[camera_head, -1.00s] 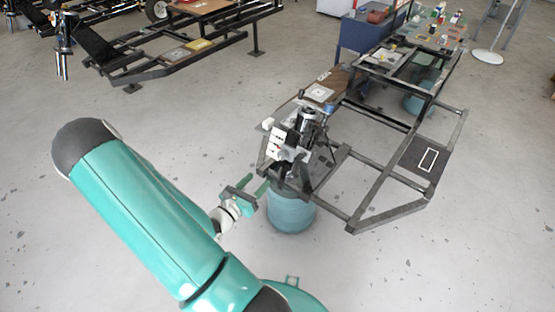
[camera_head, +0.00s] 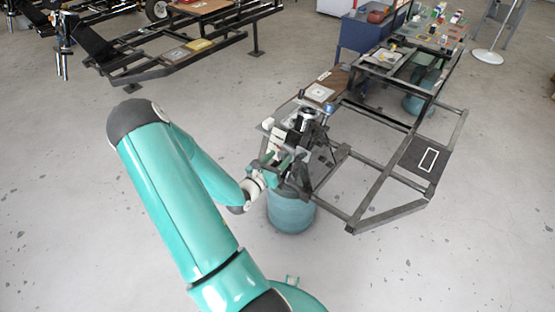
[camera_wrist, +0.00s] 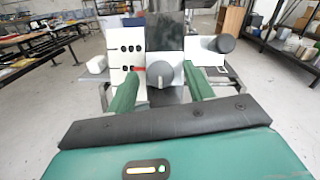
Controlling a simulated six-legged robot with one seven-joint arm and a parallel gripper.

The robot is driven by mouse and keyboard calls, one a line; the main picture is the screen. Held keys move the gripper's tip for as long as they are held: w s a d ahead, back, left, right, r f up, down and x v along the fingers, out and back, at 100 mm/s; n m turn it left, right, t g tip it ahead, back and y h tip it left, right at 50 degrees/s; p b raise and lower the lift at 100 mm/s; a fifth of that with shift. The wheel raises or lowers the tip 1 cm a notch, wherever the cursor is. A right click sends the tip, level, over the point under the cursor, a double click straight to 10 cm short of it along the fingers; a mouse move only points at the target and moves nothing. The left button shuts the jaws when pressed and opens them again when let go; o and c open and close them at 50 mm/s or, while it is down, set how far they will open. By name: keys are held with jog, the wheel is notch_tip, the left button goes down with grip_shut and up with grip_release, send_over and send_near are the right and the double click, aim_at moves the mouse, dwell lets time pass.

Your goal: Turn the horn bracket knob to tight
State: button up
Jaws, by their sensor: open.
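A grey round knob (camera_wrist: 160,74) with a pale pointer mark faces me in the middle of the wrist view. My gripper (camera_wrist: 161,79) is open, its two green fingers left and right of this knob. I cannot tell whether they touch it. A second, darker grey knob (camera_wrist: 225,43) sits on a white block to the upper right. A white plate (camera_wrist: 127,48) with dark holes and a red mark stands left of the middle knob. No readable label shows which knob is the horn bracket's. In the head view, my gripper (camera_head: 271,165) is at the near end of the bracket assembly (camera_head: 305,122).
The dark metal frame (camera_head: 382,188) runs back to the right. A teal drum (camera_head: 291,211) stands under its near end, below my gripper. A blue cabinet (camera_head: 361,33) stands behind.

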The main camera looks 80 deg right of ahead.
jog(key=c, duration=1)
jog(key=shift+o, duration=0.2)
jog(key=shift+m, duration=0.3)
jog(key=m+g, duration=0.1)
jog(key=m, duration=0.2)
jog(key=m+g+y, duration=0.1)
jog(key=m, duration=0.1)
jog(key=shift+w+m+g, duration=0.25)
jog(key=shift+m+g, duration=0.05)
jog(key=m+g+y, duration=0.1)
jog(key=m, duration=0.2)
jog(key=m+g+y, duration=0.1)
jog(key=m, duration=0.3)
jog(key=shift+w+d+r+y, duration=0.1)
jog(key=shift+w+d+y, duration=0.05)
jog(key=shift+y, duration=0.15)
jog(key=m+y, duration=0.1)
jog(key=m, duration=0.1)
jog(key=m+y, duration=0.1)
jog(key=m, duration=0.2)
jog(key=shift+d+r+g, duration=0.1)
jog(key=shift+r+g, duration=0.05)
jog(key=shift+g, duration=0.15)
jog(key=m+y, duration=0.1)
jog(key=m, duration=0.1)
jog(key=m+y, duration=0.1)
jog(key=m, duration=0.2)
jog(key=shift+r, duration=0.15)
jog(key=shift+d+m, duration=0.1)
jog(key=shift+m, duration=0.2)
